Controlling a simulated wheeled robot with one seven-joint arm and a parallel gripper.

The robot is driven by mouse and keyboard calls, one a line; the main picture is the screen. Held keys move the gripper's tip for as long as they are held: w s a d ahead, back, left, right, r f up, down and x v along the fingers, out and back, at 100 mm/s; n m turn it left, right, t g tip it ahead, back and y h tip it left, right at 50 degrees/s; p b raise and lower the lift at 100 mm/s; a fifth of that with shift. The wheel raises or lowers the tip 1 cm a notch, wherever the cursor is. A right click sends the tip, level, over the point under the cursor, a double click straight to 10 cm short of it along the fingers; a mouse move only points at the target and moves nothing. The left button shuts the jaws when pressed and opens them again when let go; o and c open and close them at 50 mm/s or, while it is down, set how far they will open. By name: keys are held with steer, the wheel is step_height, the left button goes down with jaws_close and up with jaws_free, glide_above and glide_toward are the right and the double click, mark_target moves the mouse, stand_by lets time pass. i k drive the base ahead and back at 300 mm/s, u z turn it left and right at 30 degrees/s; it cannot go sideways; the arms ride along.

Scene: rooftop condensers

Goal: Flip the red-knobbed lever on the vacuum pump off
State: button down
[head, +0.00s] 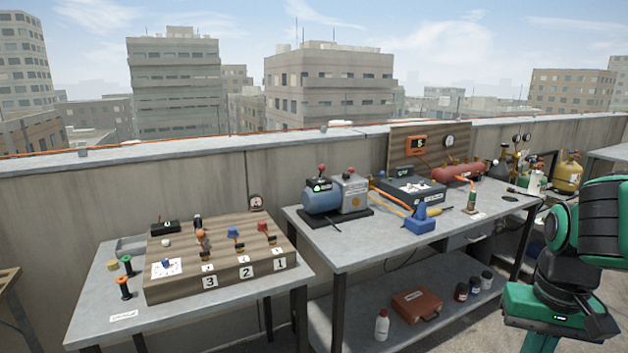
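The vacuum pump (322,197) is a blue cylinder with a grey box (354,193) at its right end, standing on a dark base on the right-hand metal table. A small red knob (321,168) stands up from the top of the blue part, and a smaller reddish spot shows on top of the grey box. The lever under the knob is too small to make out its exact position. My green and black arm shows at the right edge, well to the right of the pump. My gripper is not in view.
The right-hand table (345,253) also bears a blue tool (420,220), a dark tray unit (412,190), hoses and a red tank (458,174). The left table bears a wooden board (215,255) with several coloured levers numbered 1 to 3. A concrete parapet runs behind both tables.

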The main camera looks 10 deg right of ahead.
mark_target(322, 167)
steer(key=u, duration=0.05)
steer(key=i, duration=1)
steer(key=z, duration=0.05)
